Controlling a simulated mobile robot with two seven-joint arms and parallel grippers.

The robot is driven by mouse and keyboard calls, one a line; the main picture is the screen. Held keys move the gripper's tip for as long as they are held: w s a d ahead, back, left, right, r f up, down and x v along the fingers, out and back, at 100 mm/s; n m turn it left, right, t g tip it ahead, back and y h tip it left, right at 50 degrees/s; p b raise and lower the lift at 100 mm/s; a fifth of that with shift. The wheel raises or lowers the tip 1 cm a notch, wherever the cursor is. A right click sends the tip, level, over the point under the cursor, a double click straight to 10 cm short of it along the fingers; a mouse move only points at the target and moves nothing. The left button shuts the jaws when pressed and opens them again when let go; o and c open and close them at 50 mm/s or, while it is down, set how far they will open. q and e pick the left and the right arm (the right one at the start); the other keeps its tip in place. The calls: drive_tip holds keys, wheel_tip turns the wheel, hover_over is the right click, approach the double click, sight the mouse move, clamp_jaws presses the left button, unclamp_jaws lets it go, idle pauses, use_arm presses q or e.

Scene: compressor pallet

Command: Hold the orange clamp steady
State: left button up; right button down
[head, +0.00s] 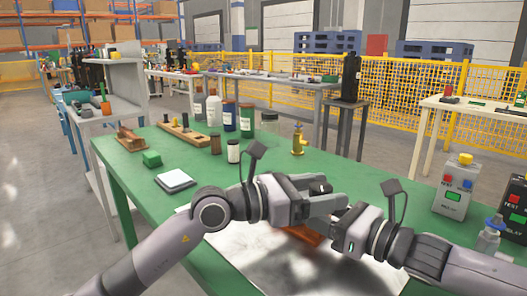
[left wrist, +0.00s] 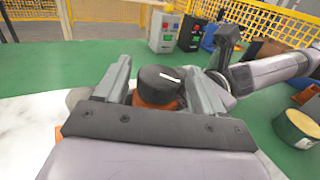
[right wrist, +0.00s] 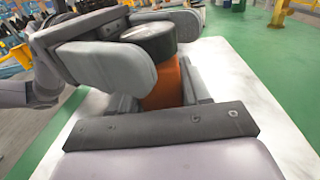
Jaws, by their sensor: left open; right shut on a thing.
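The orange clamp (head: 303,234) stands on a pale sheet on the green table, mostly hidden by my grippers in the head view. Its black round top with a white mark (left wrist: 160,84) shows in the left wrist view, with orange below it. The right wrist view shows its orange body (right wrist: 166,84) under the black top. My left gripper (head: 335,197) is open, its fingers on either side of the black top. My right gripper (head: 322,228) is shut on the orange body, lower down. The contact points are partly hidden.
The pale sheet (right wrist: 245,90) covers the table's near part. A white block (head: 176,181) and green block (head: 152,159) lie left. Bottles (head: 214,108) and a brass valve (head: 298,140) stand behind. A grey button box (head: 454,196) and a dark one (head: 514,208) stand right.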

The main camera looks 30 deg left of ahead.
use_arm(q)
drive_tip(key=shift+n+t+y, duration=1)
drive_tip(key=shift+t+y, duration=0.1)
drive_tip(key=shift+y, duration=0.1)
drive_tip(key=shift+s+a+n+t+y, duration=0.1)
drive_tip(key=shift+n+t+y, duration=0.2)
drive_tip(key=shift+n+y, duration=0.15)
drive_tip(key=shift+n+h, duration=0.25)
drive_tip(key=shift+n, duration=0.3)
drive_tip(key=v, duration=0.7)
drive_tip(key=a+v, duration=0.1)
drive_tip(key=v, duration=0.2)
drive_tip(key=shift+a, duration=0.15)
drive_tip(key=shift+w+a+n+g+h, duration=0.15)
drive_tip(key=shift+w+n+g+h, duration=0.15)
drive_tip(key=shift+w+n+g, duration=0.5)
drive_tip(key=w+a+r+n+g+h, duration=0.1)
drive_tip(key=w+a+r+n+h, duration=0.2)
drive_tip(key=w+r+n+h, duration=0.2)
drive_tip(key=shift+w+a+r+n+g, duration=0.3)
drive_tip(key=shift+w+a+r+n, duration=0.15)
drive_tip(key=shift+w+n, duration=0.4)
